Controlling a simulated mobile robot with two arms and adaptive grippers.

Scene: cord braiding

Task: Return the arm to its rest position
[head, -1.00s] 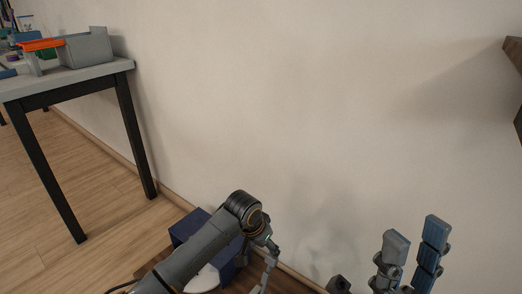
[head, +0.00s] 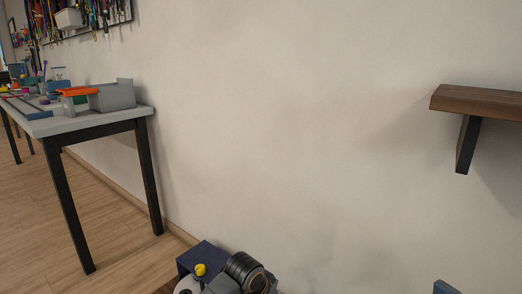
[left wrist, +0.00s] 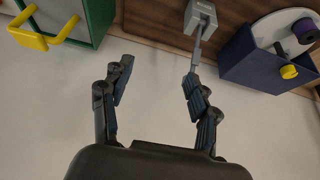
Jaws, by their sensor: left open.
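My left gripper (left wrist: 160,85) is open and empty in the left wrist view, its two dark fingers spread apart over a pale surface. In the head view a dark, ringed joint of my arm (head: 246,270) shows at the bottom edge. A small blue-grey tip (head: 446,288) peeks in at the bottom right; too little of it shows to tell what it is. My right gripper is not identifiable in either view.
A navy box (head: 202,258) with a yellow knob (head: 200,270) stands close to my arm joint. The left wrist view shows a green box (left wrist: 95,22) with yellow handles and a purple spool (left wrist: 305,31). A grey-topped table (head: 85,121) and wooden shelf (head: 480,100) flank bare wall.

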